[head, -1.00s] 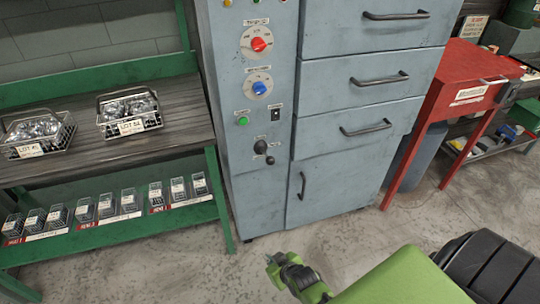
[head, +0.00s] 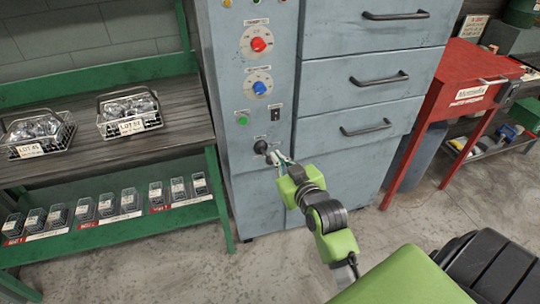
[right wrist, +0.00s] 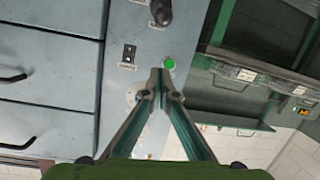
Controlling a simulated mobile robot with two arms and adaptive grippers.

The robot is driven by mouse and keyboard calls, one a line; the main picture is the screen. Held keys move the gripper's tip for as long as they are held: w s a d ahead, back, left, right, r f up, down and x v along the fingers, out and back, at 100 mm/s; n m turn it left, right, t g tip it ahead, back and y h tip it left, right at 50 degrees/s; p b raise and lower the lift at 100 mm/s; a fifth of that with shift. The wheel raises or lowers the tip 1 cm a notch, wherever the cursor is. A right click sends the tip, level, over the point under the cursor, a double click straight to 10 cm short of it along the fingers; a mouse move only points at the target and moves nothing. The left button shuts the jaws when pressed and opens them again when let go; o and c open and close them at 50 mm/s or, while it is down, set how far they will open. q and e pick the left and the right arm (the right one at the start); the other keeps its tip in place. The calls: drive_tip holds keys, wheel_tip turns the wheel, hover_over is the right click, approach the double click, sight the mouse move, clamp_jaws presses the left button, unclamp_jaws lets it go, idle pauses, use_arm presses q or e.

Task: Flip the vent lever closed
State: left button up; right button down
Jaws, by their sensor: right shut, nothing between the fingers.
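The vent lever, a black ball-ended handle (head: 261,147), sits low on the front of the grey cabinet's control panel. My right gripper (head: 277,157) is just right of and below the knob in the head view and covers the lower black part there. In the right wrist view the black handle (right wrist: 161,14) shows at the top edge, apart in the picture from the fingertips (right wrist: 160,78). The fingers are shut with nothing between them. I cannot tell whether they touch the lever. My left gripper is not in view.
Above the lever are a green button (head: 242,120), a small switch (head: 275,114), a blue dial (head: 259,88) and a red dial (head: 258,44). Drawers with bar handles (head: 367,128) are to the right. A green-framed bench (head: 178,105) stands left, a red stand (head: 447,97) right.

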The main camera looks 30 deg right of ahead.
hover_over(270, 160)
drive_tip(key=w, duration=0.2)
wheel_tip(270, 160, down, 2)
drive_tip(key=shift+w+a+f, duration=0.1)
drive_tip(key=shift+a+f, duration=0.05)
drive_tip(key=shift+s+f, duration=0.3)
drive_tip(key=shift+f, duration=0.3)
drive_tip(key=shift+s+f, duration=0.3)
drive_tip(key=shift+f, duration=0.3)
drive_tip(key=shift+s+f+p, duration=0.3)
drive_tip(key=shift+s+f, duration=0.05)
drive_tip(key=shift+s, duration=0.1)
drive_tip(key=shift+f, duration=0.2)
drive_tip(key=shift+s, duration=0.1)
